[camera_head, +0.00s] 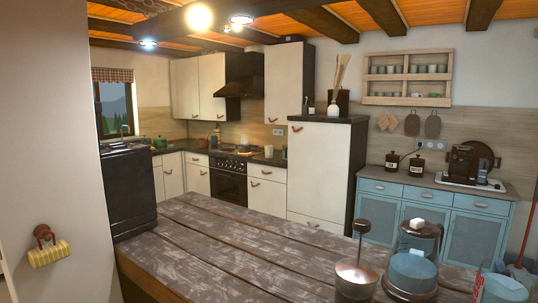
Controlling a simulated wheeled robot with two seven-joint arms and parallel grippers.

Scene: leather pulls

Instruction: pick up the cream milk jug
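I cannot make out a cream milk jug with certainty in the head view. Small pots and vessels on the far counter beside the stove (228,152) are too small to tell apart. Neither my left nor my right gripper is in view.
A worn wooden table (230,245) fills the foreground, mostly bare. At its right end stand a metal pot with a tall rod (355,280) and a blue vessel (411,273). Behind are a tall cream cabinet (318,170) and a blue sideboard (430,215) with a coffee machine (463,163).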

